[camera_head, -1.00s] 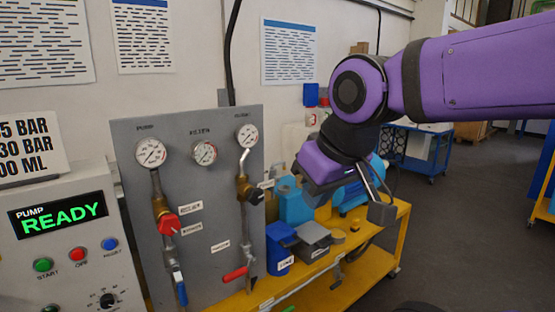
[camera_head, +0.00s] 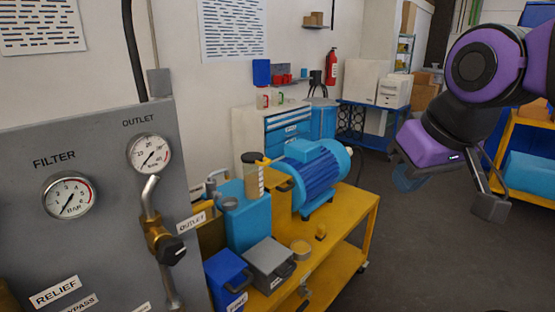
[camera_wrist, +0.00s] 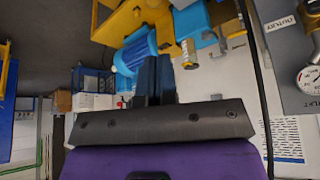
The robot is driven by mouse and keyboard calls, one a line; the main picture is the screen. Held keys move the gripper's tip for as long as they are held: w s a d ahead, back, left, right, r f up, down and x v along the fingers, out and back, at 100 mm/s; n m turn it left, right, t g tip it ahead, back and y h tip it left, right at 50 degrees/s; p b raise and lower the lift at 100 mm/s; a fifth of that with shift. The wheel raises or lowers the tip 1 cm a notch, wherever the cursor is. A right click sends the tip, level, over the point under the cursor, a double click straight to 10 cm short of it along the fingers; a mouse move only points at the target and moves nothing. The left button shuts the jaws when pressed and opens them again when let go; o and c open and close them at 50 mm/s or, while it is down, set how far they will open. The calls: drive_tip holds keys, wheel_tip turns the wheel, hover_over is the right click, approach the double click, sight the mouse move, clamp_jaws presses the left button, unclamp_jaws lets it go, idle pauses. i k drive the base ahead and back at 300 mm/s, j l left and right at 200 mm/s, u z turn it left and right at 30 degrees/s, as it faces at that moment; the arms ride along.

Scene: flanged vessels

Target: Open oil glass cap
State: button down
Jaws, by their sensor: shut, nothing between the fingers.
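The oil glass (camera_head: 253,181) is a small upright clear cylinder with amber bands, beside the blue tank on the yellow bench. Its dark round cap (camera_head: 251,158) sits on top. A yellow piece shows just right of the cap. My gripper (camera_head: 408,181) hangs at the right of the head view, well apart from the glass and nearer the camera. Its dark blue fingers (camera_wrist: 154,80) are together and empty in the wrist view. The wrist view shows the bench upside down, and I cannot clearly make out the cap there.
The blue motor (camera_head: 313,178) stands right of the glass. The blue tank (camera_head: 246,217), a grey canister (camera_head: 268,262) and a blue canister (camera_head: 226,276) crowd its left and front. The gauge panel (camera_head: 100,220) rises at left. Open floor (camera_head: 425,265) lies right of the yellow bench (camera_head: 350,225).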

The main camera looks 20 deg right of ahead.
sight(256, 158)
drive_tip(key=i+l+u, duration=0.25)
drive_tip(key=i+l, duration=0.15)
drive_tip(key=l, duration=0.25)
drive_tip(key=i+l+u, duration=0.15)
drive_tip(key=l, duration=0.2)
